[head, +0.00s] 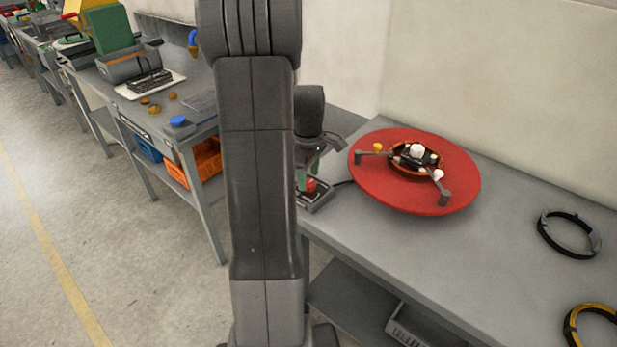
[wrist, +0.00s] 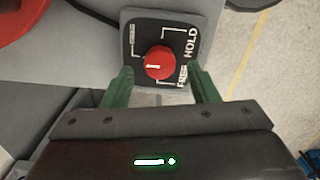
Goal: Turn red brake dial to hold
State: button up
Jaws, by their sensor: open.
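The red brake dial (wrist: 158,62) sits on a black plate (wrist: 146,28) in the wrist view. A short white mark shows on the left part of its face. White lettering on the plate reads HOLD at the upper right and FREE just right of the dial; a smaller label at the left is hard to read. My gripper (wrist: 161,72) is open, its green fingers on either side of the dial's near edge, with visible gaps, so it appears not to touch. In the head view the dial (head: 310,185) shows at the bench corner, just below my gripper, partly hidden by my arm.
A large red disc (head: 375,190) with a copper coil and clamp arms stands on the grey bench (head: 505,235), right of the dial. A black ring (head: 541,232) and a yellow-black ring (head: 571,324) lie farther right. Another workbench with orange bins (head: 207,165) stands left.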

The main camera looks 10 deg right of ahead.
jog(key=shift+f, duration=0.75)
jog(key=c, duration=1)
